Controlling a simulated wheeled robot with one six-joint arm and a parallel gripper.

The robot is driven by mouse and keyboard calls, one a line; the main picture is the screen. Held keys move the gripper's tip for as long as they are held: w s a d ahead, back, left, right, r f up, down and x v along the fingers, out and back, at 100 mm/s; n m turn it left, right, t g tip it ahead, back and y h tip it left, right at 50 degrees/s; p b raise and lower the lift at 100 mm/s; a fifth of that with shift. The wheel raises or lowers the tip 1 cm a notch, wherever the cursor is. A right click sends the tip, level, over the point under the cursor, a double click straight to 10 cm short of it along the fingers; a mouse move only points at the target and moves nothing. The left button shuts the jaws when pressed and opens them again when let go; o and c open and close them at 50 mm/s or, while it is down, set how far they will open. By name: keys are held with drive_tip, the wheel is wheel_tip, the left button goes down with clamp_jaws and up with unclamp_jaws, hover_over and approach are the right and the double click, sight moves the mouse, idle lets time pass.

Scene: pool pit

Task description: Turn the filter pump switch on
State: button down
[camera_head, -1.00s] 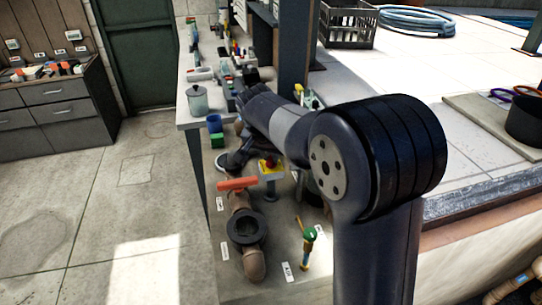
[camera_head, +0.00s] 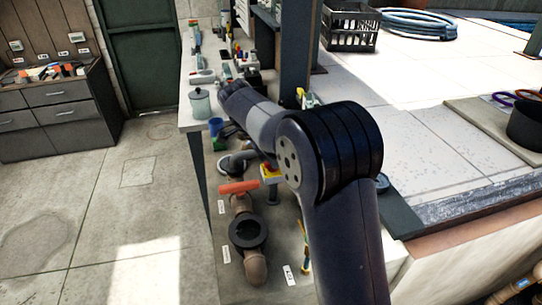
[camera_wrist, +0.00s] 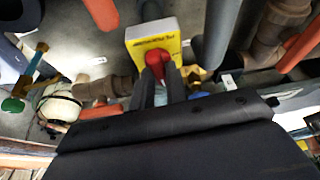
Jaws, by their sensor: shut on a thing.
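The pump switch is a yellow box (camera_wrist: 174,42) with a printed label and a red knob (camera_wrist: 158,57), at the top middle of the wrist view. In the head view the yellow box (camera_head: 271,176) stands on a grey post, its top partly behind my arm. My gripper (camera_wrist: 160,73) has its two dark fingers closed on the red knob from below in the picture. The fingers hide part of the knob, so I cannot tell which way it is turned. The label is too small to read surely. In the head view my gripper cannot be made out.
An orange valve handle (camera_head: 239,187) and brown pipe (camera_head: 256,268) with a black flange (camera_head: 248,232) lie close to the switch. A green-knobbed brass valve (camera_wrist: 14,104) is at the left of the wrist view. A blue cup (camera_head: 215,126) stands behind. The floor at left is clear.

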drive_tip(key=shift+f+m+g, duration=0.1)
drive_tip(key=shift+m+g, duration=0.2)
drive_tip(key=shift+m, duration=0.2)
drive_tip(key=c, duration=1.4)
unclamp_jaws()
drive_tip(key=v, duration=1)
drive_tip(key=shift+a+r, duration=0.2)
drive_tip(key=shift+r, duration=0.2)
drive_tip(key=shift+f, duration=0.1)
